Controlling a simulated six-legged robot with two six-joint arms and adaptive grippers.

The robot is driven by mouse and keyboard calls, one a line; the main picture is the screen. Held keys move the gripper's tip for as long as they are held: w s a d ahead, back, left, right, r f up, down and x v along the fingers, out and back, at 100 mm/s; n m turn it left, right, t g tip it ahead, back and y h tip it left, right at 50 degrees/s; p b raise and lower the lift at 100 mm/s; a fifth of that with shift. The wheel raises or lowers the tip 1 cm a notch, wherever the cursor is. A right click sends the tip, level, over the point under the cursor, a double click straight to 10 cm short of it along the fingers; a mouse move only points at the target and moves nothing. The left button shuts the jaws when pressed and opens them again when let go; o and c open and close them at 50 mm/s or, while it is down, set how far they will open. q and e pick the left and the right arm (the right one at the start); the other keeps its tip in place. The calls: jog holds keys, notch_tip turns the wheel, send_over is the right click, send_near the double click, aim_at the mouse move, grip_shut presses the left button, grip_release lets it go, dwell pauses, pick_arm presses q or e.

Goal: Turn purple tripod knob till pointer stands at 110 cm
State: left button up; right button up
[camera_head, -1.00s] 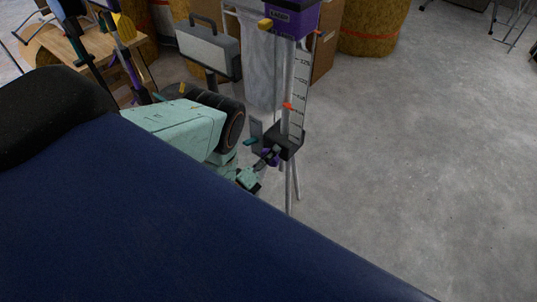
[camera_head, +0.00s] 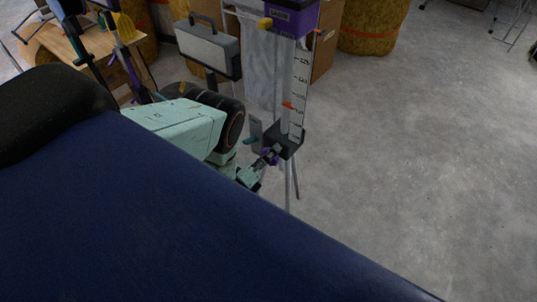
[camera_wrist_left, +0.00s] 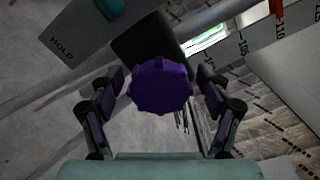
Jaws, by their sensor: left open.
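The purple knob (camera_wrist_left: 160,86) sits between the two fingers of my left gripper (camera_wrist_left: 161,78) in the left wrist view. The fingers are open, with a visible gap at the left finger; contact at the right is unclear. In the head view my left gripper (camera_head: 266,160) is at the tripod's dark block (camera_head: 287,143), hiding most of the knob. The orange-red pointer (camera_head: 288,104) stands beside the white scale (camera_head: 299,85). In the left wrist view the pointer (camera_wrist_left: 276,9) is close to the 110 label; its exact reading is unclear. My right gripper is not in view.
A purple laser box (camera_head: 288,18) tops the tripod. A plate marked HOLD (camera_wrist_left: 75,40) with a teal lever (camera_wrist_left: 110,8) is beside the knob. A grey lamp-like box (camera_head: 208,50) and straw bales (camera_head: 374,25) stand behind.

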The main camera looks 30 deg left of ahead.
pick_arm(q)
jog(key=s, duration=0.7)
jog(key=shift+s+a, duration=0.3)
jog(key=w, duration=0.7)
jog(key=shift+w+d, duration=0.35)
jog(key=shift+n, duration=0.5)
jog(key=shift+s, duration=0.1)
